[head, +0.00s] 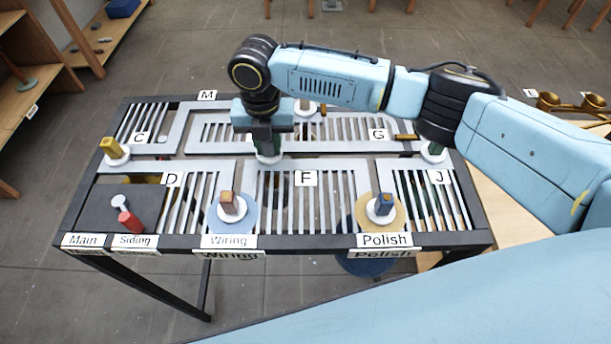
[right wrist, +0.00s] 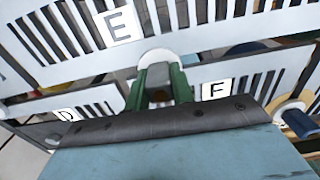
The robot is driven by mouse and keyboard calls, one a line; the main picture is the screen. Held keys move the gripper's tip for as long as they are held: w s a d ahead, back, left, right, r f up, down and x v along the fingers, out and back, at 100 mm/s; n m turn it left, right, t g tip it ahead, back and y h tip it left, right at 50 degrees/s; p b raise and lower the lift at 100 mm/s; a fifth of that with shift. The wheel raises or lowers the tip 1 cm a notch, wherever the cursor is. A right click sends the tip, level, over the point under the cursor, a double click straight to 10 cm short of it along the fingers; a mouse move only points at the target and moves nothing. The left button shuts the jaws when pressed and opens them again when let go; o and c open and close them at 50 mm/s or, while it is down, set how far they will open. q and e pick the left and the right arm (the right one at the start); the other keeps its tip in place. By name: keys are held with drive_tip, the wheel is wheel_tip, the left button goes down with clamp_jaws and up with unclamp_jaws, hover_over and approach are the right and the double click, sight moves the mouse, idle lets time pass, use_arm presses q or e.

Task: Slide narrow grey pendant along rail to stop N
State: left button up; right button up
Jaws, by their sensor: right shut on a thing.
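The narrow grey pendant (right wrist: 161,74) stands on a round white base (head: 268,158) in the middle slot of the rail table. My right gripper (head: 265,143) comes down on it from above and is shut on it. In the right wrist view, two green fingers flank the pendant, and its white base rim shows just beyond them. The pendant body is mostly hidden by the gripper in the head view. It stands between plate E (right wrist: 119,25) and plate F (head: 305,178). No label N is readable in either view. My left gripper is not in view.
A green-topped one (head: 435,152) at right is partly behind my arm.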

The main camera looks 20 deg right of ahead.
drive_tip(key=a, duration=0.1)
drive_tip(key=w+a+b, duration=0.1)
drive_tip(key=a, duration=0.1)
drive_tip(key=shift+a, duration=0.25)
drive_tip(key=a+b, duration=0.1)
drive_tip(key=a, duration=0.1)
drive_tip(key=w+a+b, duration=0.1)
drive_tip(key=a, duration=0.1)
drive_tip(key=shift+w+a, duration=0.15)
drive_tip(key=shift+a, duration=0.2)
drive_tip(key=a+b, duration=0.1)
drive_tip(key=w+a+b, duration=0.1)
drive_tip(key=a, duration=0.1)
drive_tip(key=shift+a+f, duration=0.1)
drive_tip(key=a+b, duration=0.2)
drive_tip(key=shift+w+a+b, duration=0.15)
drive_tip(key=shift+w+b, duration=0.15)
